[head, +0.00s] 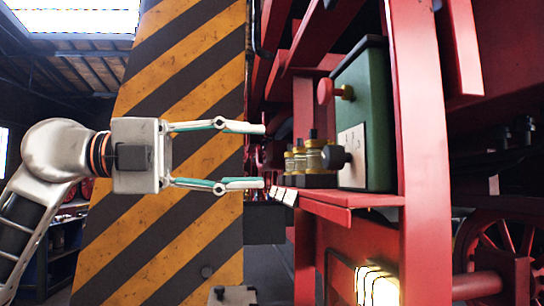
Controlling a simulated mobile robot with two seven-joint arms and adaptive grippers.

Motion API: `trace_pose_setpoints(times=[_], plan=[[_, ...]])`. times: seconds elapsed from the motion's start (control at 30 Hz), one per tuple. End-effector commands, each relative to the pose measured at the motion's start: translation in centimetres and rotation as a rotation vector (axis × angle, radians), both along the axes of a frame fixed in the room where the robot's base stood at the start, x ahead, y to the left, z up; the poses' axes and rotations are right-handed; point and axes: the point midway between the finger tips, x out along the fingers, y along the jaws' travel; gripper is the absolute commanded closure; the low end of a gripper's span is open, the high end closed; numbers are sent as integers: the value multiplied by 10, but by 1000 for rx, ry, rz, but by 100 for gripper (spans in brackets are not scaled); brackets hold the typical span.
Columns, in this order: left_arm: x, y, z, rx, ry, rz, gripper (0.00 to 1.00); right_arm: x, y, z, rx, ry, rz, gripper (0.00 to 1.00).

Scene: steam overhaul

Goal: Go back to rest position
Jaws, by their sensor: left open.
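My left gripper (264,156) comes in from the left with its fingers pointing right. It is open, and I see nothing between its two fingers. Its fingertips end just left of a group of brass and dark fittings (314,158) by a green box (371,110). I cannot tell whether the fingertips touch anything there. My right gripper does not show in this view.
The green box has a red knob (326,91) and sits within a red metal frame (418,150). A red ledge (340,205) runs below the fittings. A yellow and black striped pillar (205,80) stands behind my left gripper. A red spoked wheel (500,245) is at lower right.

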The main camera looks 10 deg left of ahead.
Motion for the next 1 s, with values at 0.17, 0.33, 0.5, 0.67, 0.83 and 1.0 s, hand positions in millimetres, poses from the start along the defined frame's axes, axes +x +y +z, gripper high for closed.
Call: trace_pose_setpoints(times=[0.17, 0.33, 0.5, 0.67, 0.83, 1.0], plan=[[-2, 6, 0, 0, 1, -1, 57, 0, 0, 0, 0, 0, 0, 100], [-2, 6, 0, 0, 1, -1, 57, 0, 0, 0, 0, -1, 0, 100], [-2, 6, 0, 0, 1, -1, 57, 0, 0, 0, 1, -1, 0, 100], [-1, 3, -3, -9, -2, -11, 57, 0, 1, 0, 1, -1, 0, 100], [1, -13, -18, -118, -37, -92, 57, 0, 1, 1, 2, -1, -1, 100], [7, -20, -36, -365, -77, -156, 57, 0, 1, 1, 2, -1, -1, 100]])
